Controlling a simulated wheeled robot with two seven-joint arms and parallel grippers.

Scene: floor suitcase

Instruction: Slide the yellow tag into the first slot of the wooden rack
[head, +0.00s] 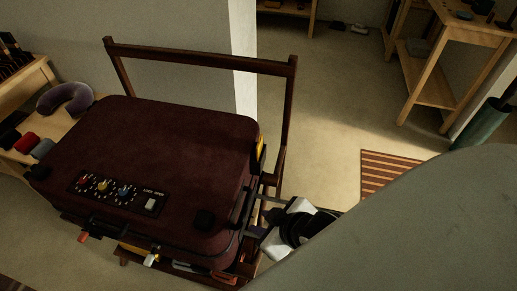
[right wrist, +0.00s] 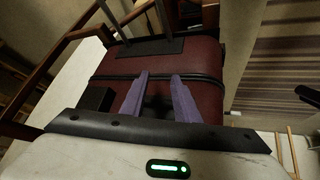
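A dark wooden rack frame (head: 200,56) stands behind and under a maroon suitcase (head: 160,140). No slot can be made out on it. A small yellow piece (head: 260,147) shows at the suitcase's right edge, and another yellow piece (head: 132,248) shows below its front edge. I cannot tell which, if either, is the tag. My right gripper (head: 252,213) is at the suitcase's right side. In the right wrist view its two fingers (right wrist: 160,76) are apart in front of the suitcase side (right wrist: 207,75), with no tag visible between them. My left gripper is not in view.
The suitcase top carries a dial panel (head: 117,192). A neck pillow (head: 66,97) and rolled items lie on a shelf at left. A wooden table (head: 470,30) stands at the upper right, near a striped mat (head: 388,175). Open floor lies between rack and table.

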